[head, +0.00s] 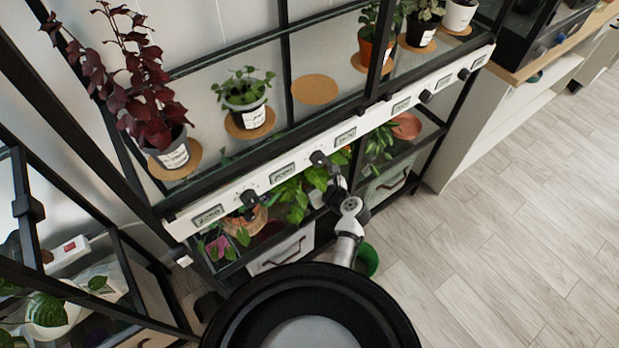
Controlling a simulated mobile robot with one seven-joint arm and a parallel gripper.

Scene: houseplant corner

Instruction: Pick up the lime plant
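I cannot tell which plant is the lime one, because the pot labels are too small to read. On the upper shelf, a small green plant (242,86) stands in a grey pot on a cork disc. An orange-potted plant (372,38) and a dark-potted plant (424,22) stand farther right. Leafy green plants (296,197) fill part of the lower shelf. My arm reaches up to the front of the rack. My gripper (336,186) is near the lower-shelf leaves, below the front rail. Its fingers are too small and dark to read.
A tall dark-red plant (140,85) stands at the upper shelf's left end. An empty cork disc (315,89) lies mid-shelf. The white front rail (345,137) carries knobs and displays. A green bucket (369,260) is beside my arm. The wooden floor (510,225) at right is clear.

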